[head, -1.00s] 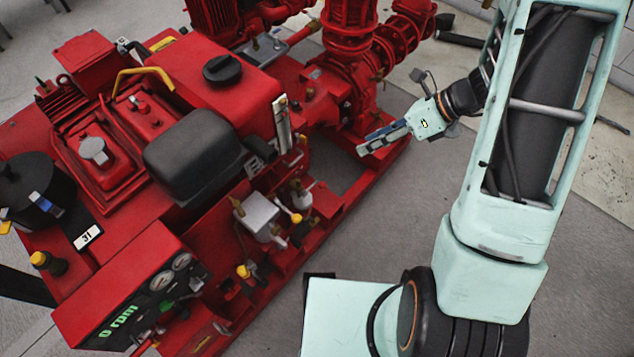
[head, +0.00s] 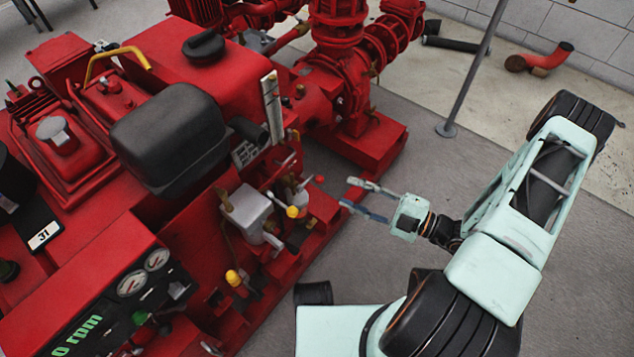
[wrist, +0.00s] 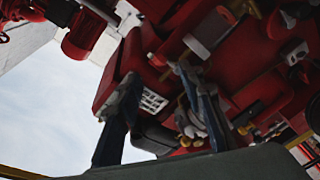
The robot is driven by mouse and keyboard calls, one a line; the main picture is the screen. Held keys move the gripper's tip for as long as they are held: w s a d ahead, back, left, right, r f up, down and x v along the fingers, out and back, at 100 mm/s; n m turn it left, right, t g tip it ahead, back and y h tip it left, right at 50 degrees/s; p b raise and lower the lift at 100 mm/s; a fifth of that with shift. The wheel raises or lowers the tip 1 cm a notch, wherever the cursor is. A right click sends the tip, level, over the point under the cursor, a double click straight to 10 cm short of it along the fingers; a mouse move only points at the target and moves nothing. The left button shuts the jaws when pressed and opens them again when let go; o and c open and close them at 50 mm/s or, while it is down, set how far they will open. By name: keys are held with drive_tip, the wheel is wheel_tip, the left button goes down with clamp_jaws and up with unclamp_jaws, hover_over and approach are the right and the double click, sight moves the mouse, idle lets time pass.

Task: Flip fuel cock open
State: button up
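The red pumpset engine (head: 120,215) fills the left of the head view. On its near side is a cluster of small fittings: a grey-white filter-like block (head: 246,211), a yellow knob (head: 292,211), a lower yellow knob (head: 232,277) and a small red-tipped lever (head: 319,179). I cannot tell which of these is the fuel cock. My gripper (head: 348,193) is open and empty, with its two blue-grey fingers apart, pointing left at this cluster. It stands just right of the red-tipped lever, apparently without contact. In the wrist view, both fingers (wrist: 155,95) show with fittings beyond them, dark and partly hidden.
A gauge panel (head: 130,295) is at the lower left. The black muffler-like cover (head: 168,137) and red pump pipes (head: 338,60) rise above the fittings. A grey pole (head: 468,70) stands behind. The floor (head: 420,140) around my gripper is clear.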

sight(319, 179)
drive_tip(key=b+x, duration=0.2)
drive_tip(key=x, duration=0.7)
drive_tip(key=shift+w+a, duration=0.15)
drive_tip(key=shift+a, duration=0.25)
clamp_jaws()
